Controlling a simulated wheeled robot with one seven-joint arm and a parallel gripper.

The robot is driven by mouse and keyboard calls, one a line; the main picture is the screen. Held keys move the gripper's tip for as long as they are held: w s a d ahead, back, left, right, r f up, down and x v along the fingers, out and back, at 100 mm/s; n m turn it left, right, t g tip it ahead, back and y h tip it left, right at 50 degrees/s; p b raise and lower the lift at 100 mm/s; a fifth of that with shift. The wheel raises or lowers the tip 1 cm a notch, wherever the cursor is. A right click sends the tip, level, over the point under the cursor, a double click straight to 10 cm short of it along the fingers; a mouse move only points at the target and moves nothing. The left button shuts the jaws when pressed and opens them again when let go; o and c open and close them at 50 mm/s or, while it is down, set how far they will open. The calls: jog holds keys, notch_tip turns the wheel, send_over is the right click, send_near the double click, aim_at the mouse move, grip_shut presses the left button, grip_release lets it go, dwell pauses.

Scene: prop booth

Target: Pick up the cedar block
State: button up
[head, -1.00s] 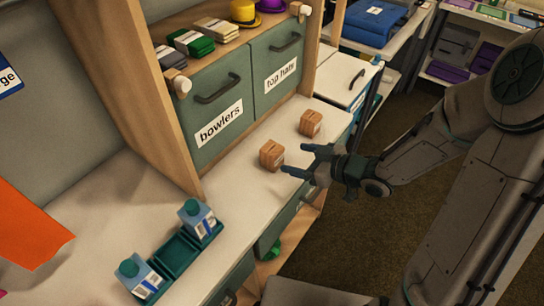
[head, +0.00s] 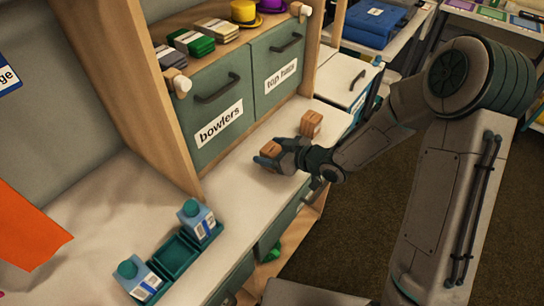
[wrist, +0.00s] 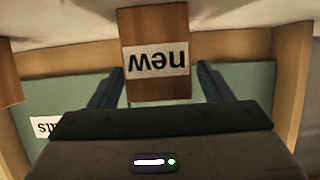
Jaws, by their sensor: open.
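Two small wood-brown blocks stand on the white counter. The nearer block (head: 271,148) is at my gripper (head: 274,156), partly covered by it. In the wrist view this block (wrist: 155,30) bears a white label reading "new", seen upside down. My gripper is open, with one finger on each side of it and visible gaps between. The other block (head: 311,123) stands farther back to the right. I cannot tell from its look which one is cedar.
Green drawers labelled "bowlers" (head: 217,122) and "top hats" (head: 279,75) rise behind the blocks. A green tray (head: 176,251) with two blue cartons (head: 199,221) sits to the lower left. The counter between tray and blocks is clear.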

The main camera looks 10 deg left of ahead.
jog(key=shift+c, duration=0.3)
jog(key=c, duration=1.1)
jog(key=shift+r, duration=0.1)
